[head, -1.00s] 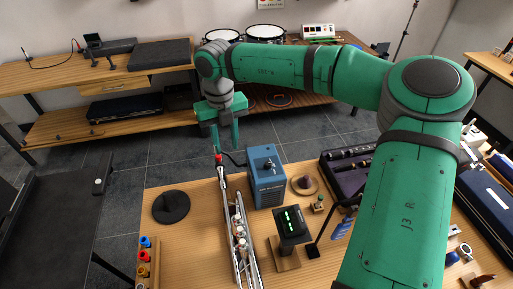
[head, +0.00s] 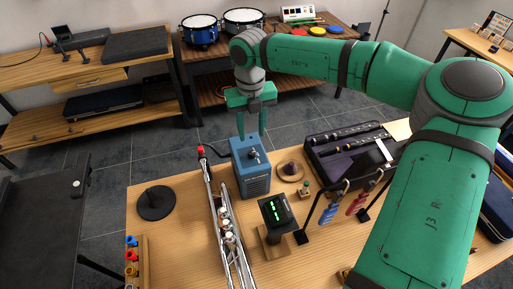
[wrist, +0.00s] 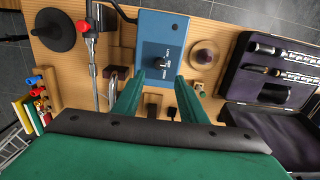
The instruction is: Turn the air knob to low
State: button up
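A blue box (head: 254,183) stands on the wooden table and also shows in the wrist view (wrist: 147,32). A dark round knob (wrist: 159,63) sits on its blue face, with small white markings around it that I cannot read reliably. The knob also shows in the head view (head: 252,153). My gripper (head: 251,134) is above the back of the box, pointing down, with its two green fingers apart and nothing between them. In the wrist view the gripper (wrist: 158,82) has its fingertips just below the knob in the picture, one to each side, not gripping it.
A silver trumpet-like instrument (head: 226,225) with a red-tipped end lies left of the box. A black display (head: 276,212) on a wooden stand is in front. A purple-lined case (head: 337,161) with flute parts lies right. A black disc (head: 156,203) is at left.

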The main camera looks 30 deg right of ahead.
aim_at(253, 152)
notch_tip(253, 152, down, 9)
jog(key=shift+w+r, duration=0.1)
jog(key=shift+r, duration=0.05)
jog(key=shift+a, duration=0.2)
jog(key=shift+d, duration=0.3)
grip_shut()
